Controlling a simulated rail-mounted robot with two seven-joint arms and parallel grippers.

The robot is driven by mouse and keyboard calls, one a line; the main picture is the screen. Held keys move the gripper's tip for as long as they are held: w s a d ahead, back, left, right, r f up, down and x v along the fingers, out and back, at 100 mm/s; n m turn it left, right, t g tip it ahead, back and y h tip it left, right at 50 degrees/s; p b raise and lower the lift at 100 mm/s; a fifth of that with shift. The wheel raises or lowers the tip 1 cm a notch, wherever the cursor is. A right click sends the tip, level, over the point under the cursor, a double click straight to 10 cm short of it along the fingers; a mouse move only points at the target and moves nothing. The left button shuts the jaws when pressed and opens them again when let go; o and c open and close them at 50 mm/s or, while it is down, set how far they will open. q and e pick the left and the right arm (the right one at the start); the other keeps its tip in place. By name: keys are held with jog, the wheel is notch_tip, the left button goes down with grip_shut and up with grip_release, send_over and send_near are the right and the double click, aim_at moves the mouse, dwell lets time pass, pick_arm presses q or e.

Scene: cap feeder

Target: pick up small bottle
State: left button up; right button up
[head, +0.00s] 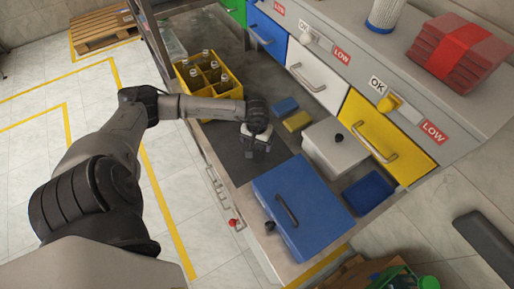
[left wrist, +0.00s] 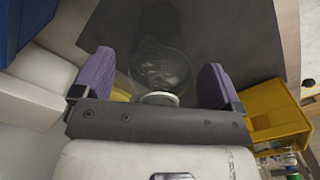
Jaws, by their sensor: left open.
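My left gripper (head: 258,152) is over the dark mat (head: 228,148) in the head view, pointing down. In the left wrist view, its two purple-padded fingers (left wrist: 155,80) are spread apart. A clear, rounded thing (left wrist: 160,66) with a pale ring (left wrist: 158,98) shows between and beyond them, over the dark mat; it looks like the small bottle. I cannot tell whether the fingers touch it. In the head view the gripper hides it. A yellow crate (head: 234,92) holding several dark bottles (head: 208,66) stands behind the gripper. My right gripper is out of view.
A blue case (head: 305,205) and a white lidded box (head: 337,150) stand right of the mat. Blue and yellow pads (head: 297,120) lie near the gripper. Drawers marked OK and LOW (head: 385,138) line the back. The mat's front is clear.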

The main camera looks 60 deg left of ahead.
pick_arm(q)
jog(key=c, duration=1.2)
jog(key=shift+r, duration=0.1)
